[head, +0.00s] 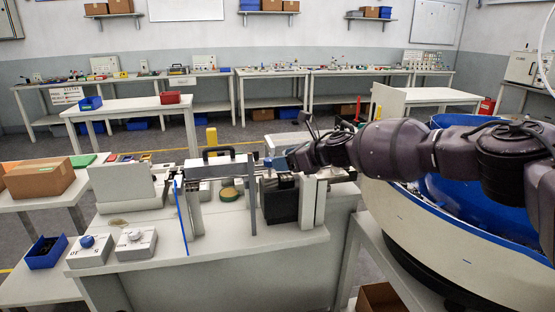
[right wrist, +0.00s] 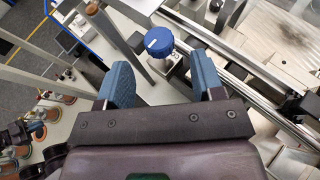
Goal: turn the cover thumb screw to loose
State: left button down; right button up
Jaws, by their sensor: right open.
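The cover thumb screw is a round blue knob (right wrist: 159,41) with a short white mark on its face. In the right wrist view it sits just beyond and between the two blue fingertips, standing on a metal fitting beside a rail. My right gripper (right wrist: 164,78) is open, its fingers apart on either side of the line to the knob, and nothing is between them. In the head view the right gripper (head: 297,158) reaches in from the right over the bench fixture, and I cannot make out the knob there. My left gripper is not in view.
The white bench (head: 240,240) carries upright posts, a black block (head: 281,203) and a black-handled cover (head: 222,158). Two knob boxes (head: 136,243) and a blue bin (head: 46,252) stand at its left front. A large blue-lined bowl (head: 470,195) is close under my right arm.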

jog(key=p+v, duration=0.1)
jog(key=v, duration=0.6)
